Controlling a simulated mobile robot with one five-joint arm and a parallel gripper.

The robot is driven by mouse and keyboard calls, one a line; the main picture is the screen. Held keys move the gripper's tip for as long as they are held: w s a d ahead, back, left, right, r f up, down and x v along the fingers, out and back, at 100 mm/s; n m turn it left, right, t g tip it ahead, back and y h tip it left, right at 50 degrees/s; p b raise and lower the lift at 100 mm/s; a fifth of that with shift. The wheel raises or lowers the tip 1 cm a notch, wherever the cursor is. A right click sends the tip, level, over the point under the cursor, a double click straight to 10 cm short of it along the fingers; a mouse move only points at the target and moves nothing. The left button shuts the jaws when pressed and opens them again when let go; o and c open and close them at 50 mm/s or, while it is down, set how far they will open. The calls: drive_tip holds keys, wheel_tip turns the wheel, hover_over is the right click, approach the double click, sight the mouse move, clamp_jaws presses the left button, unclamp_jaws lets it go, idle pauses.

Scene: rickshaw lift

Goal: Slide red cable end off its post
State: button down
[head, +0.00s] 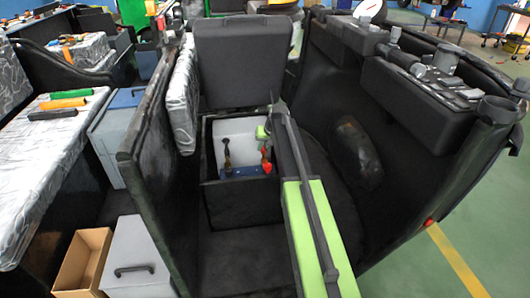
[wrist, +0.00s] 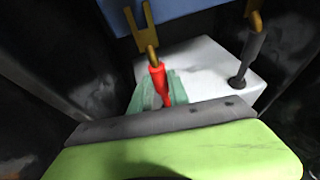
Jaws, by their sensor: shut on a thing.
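The red cable end (wrist: 159,82) has a red sleeve and a forked brass lug (wrist: 147,32). The lug lies over the edge of the blue battery part (wrist: 180,8); I cannot tell whether it is still around its post. My gripper (wrist: 158,98) is shut on the red sleeve, its fingertips partly hidden behind the sleeve and my grey and green gripper body.
The battery (head: 234,176) sits in a dark open box (head: 240,205) under the raised seat (head: 241,62). Dark walls stand close on both sides. A dark rounded hump (head: 357,152) is right of my arm. A cardboard box (head: 82,262) and a grey case (head: 138,258) stand outside at left.

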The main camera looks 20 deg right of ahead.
drive_tip(key=c, duration=1.3)
unclamp_jaws()
drive_tip(key=shift+w, duration=0.2)
drive_tip(key=shift+o, duration=0.2)
drive_tip(key=p+v, duration=1.5)
drive_tip(key=v, duration=0.2)
drive_tip(key=shift+r+p, duration=0.2)
drive_tip(key=shift+p, duration=0.15)
drive_tip(key=shift+s, duration=0.15)
